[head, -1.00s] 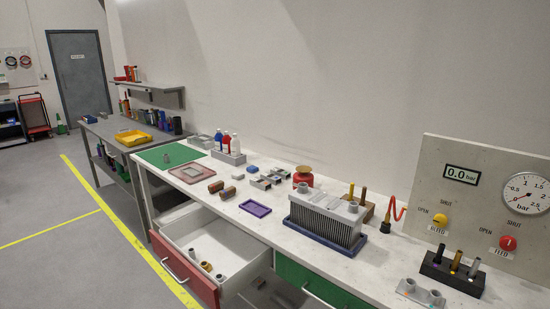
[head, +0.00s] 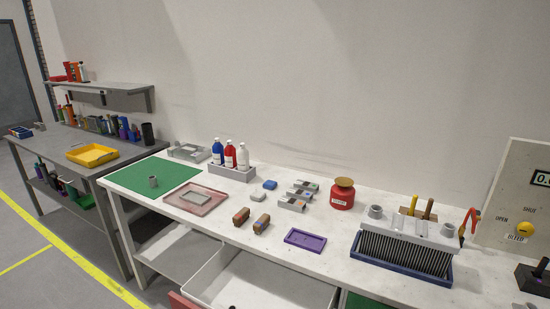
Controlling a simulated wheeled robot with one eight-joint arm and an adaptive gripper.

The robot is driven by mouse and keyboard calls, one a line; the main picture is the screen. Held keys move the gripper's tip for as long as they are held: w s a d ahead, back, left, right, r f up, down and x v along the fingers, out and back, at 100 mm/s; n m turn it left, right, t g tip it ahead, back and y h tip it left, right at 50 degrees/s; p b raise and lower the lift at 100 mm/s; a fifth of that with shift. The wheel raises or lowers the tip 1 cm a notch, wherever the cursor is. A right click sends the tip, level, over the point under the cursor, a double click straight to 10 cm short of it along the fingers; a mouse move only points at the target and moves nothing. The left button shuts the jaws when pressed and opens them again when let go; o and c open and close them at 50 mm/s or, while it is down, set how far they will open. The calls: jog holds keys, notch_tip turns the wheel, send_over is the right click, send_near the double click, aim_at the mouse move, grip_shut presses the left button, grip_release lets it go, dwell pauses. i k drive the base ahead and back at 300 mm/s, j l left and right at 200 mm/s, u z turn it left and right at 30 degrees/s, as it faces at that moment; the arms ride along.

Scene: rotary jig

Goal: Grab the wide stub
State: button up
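I cannot tell for certain which piece is the wide stub. The grey finned block (head: 405,250) at the right has two short round grey necks on top, a left one (head: 375,212) and a right one (head: 448,231). My gripper is not in view.
On the white bench are a pink tray (head: 195,199), two brown blocks (head: 241,216), a purple tray (head: 305,239), a red pot (head: 342,195) and a bottle rack (head: 231,171). A grey side bench (head: 60,147) with a yellow tray (head: 92,154) stands left. The drawer juts out in front.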

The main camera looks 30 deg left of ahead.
aim_at(153, 184)
jog(key=j, duration=3.2)
